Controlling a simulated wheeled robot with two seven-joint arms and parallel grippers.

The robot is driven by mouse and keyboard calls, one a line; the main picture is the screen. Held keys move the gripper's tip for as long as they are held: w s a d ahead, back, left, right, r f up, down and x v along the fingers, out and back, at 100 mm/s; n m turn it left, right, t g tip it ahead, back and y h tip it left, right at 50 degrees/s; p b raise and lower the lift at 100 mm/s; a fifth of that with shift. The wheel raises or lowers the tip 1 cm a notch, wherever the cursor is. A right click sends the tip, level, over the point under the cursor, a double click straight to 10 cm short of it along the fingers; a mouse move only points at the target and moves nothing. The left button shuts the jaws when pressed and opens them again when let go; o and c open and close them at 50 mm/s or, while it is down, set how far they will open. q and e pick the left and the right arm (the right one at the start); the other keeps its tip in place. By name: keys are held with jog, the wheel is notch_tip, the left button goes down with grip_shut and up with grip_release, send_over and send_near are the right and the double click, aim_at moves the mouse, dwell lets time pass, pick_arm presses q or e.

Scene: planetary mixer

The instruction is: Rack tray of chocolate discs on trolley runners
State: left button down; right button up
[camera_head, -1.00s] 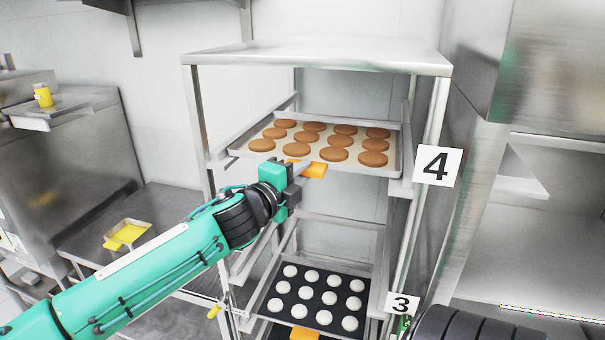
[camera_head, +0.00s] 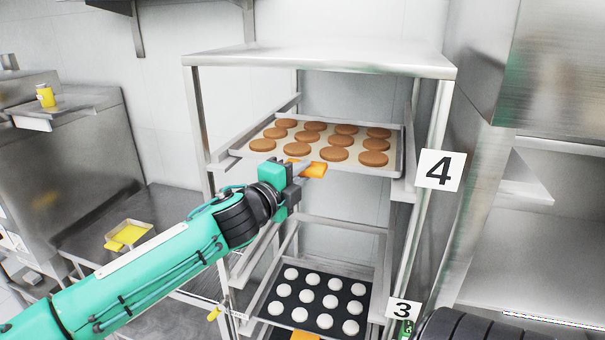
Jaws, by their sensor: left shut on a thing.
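The tray of chocolate discs (camera_head: 235,153) sits inside the upper level of the trolley (camera_head: 320,58), beside the label 4 (camera_head: 440,170). Several brown discs lie in rows on its pale liner. My left gripper (camera_head: 312,169) is at the tray's front edge, shut on the orange tab (camera_head: 300,161) there. The tray looks level between the side runners (camera_head: 402,189); whether it rests fully on them cannot be told. Of my right arm only a dark part shows at the bottom right; its gripper is out of view.
A lower tray (camera_head: 262,306) with white rounds on a dark mat sits near label 3 (camera_head: 403,309). A steel counter (camera_head: 160,205) with a small yellow-filled tray (camera_head: 130,234) stands left. A steel cabinet (camera_head: 560,75) stands close on the right.

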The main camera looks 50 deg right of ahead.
pick_arm(q)
jog(key=shift+d, duration=0.1)
jog(key=c, duration=1.3)
grip_release()
jog(key=shift+r, duration=0.1)
jog(key=shift+s+a, duration=0.3)
jog(key=shift+a, duration=0.4)
jog(key=shift+s+a, duration=0.3)
jog(key=shift+a, duration=0.4)
jog(key=shift+s+a, duration=0.3)
jog(key=shift+a, duration=0.4)
jog(key=shift+s+a, duration=0.4)
jog(key=shift+a, duration=0.45)
jog(key=shift+s+a, duration=0.35)
jog(key=shift+a, duration=0.55)
jog(key=shift+s+a, duration=0.4)
jog(key=shift+a, duration=0.45)
pick_arm(e)
jog(key=shift+a+f, duration=0.25)
jog(key=shift+d, duration=0.2)
